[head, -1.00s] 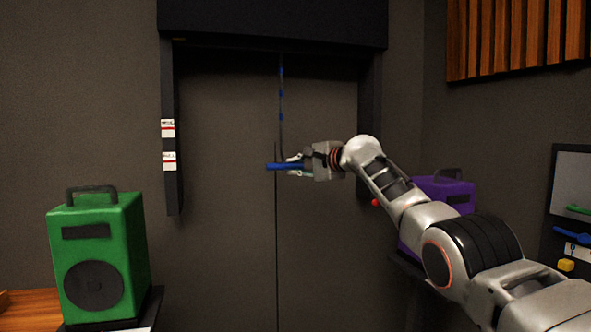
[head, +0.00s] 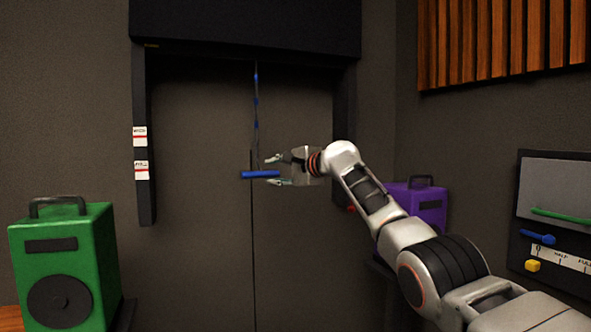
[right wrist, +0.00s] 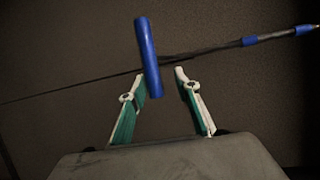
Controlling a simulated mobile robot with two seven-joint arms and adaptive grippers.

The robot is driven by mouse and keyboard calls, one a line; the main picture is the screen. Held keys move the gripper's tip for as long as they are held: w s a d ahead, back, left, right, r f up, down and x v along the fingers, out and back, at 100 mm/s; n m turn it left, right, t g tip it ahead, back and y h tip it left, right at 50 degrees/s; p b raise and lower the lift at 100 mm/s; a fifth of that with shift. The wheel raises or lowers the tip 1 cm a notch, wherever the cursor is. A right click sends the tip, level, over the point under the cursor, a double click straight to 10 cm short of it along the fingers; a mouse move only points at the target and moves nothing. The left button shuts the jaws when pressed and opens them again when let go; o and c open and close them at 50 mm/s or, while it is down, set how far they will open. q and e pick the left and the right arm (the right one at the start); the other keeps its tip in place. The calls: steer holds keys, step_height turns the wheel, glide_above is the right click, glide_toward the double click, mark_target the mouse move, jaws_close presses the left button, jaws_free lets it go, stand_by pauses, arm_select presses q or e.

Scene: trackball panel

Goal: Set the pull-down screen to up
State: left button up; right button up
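The pull-down screen's black housing (head: 245,28) spans the top of the head view, above two dark side rails. No light screen sheet shows below it. A thin cord (head: 256,120) with blue marks hangs from the housing to a blue pull bar (head: 258,175), which lies level. My right gripper (head: 276,171) is open at the bar's right end, with a finger above and a finger below it. In the right wrist view the blue bar (right wrist: 148,58) is just beyond the open fingertips (right wrist: 160,72), closer to the left finger; contact cannot be told. My left gripper is not in view.
Labels (head: 140,153) are on the left rail. A green speaker (head: 62,265) stands at lower left. A purple speaker (head: 420,208) is partly behind my right arm. A wall panel with sliders (head: 553,215) is at right, below wooden slats (head: 505,40).

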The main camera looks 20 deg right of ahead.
steer(key=shift+s+d, duration=0.2)
steer(key=shift+s, duration=0.75)
steer(key=v, duration=0.9)
steer(key=shift+r, duration=0.25)
steer(key=shift+s, duration=0.1)
